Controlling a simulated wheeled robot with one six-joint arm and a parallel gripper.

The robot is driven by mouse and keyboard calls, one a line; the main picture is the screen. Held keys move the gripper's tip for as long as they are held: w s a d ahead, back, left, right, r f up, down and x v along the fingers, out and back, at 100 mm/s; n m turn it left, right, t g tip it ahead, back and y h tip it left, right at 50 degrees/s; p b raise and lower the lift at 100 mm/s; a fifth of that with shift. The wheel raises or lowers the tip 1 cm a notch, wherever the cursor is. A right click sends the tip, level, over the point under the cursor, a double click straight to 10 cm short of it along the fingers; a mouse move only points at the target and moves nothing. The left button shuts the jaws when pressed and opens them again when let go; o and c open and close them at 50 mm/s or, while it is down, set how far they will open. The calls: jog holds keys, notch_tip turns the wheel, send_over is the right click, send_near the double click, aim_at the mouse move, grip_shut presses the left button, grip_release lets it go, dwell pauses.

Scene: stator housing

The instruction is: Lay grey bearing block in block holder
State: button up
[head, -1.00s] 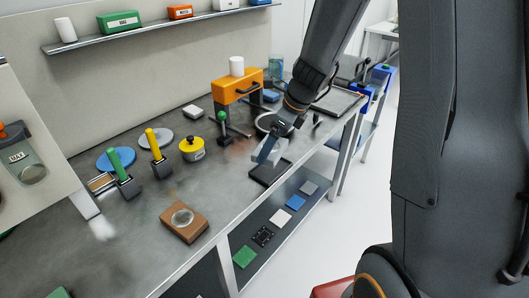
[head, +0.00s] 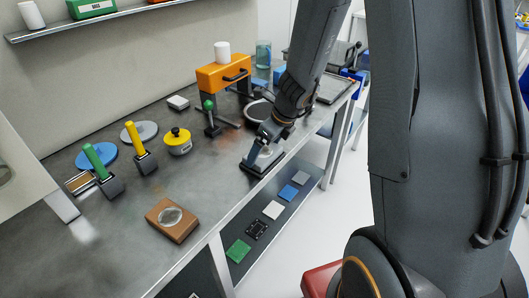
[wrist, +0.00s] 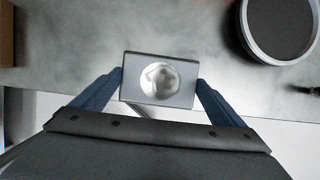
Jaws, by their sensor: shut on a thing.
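The grey bearing block (wrist: 130,80) is a flat rectangular piece with a shiny round recess in its middle. In the wrist view it sits between the two blue fingers of my gripper (wrist: 160,82), which is shut on its sides. In the head view my gripper (head: 262,158) is down at the table's front edge, with the block (head: 266,154) in it. The black block holder is almost wholly hidden under the block and fingers there. I cannot tell whether the block is fully seated or slightly above it.
A dark round dish with a pale rim (wrist: 280,25) lies near the block. An orange stand (head: 222,75), a green-knobbed post (head: 210,118) and a yellow pot (head: 178,142) are behind. A brown block (head: 172,220) lies front left. A lower shelf holds several small plates.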

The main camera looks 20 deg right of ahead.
jog(key=shift+f, duration=0.3)
jog(key=shift+s+f+b, duration=0.1)
jog(key=shift+f+b, duration=0.3)
jog(key=shift+b, duration=0.1)
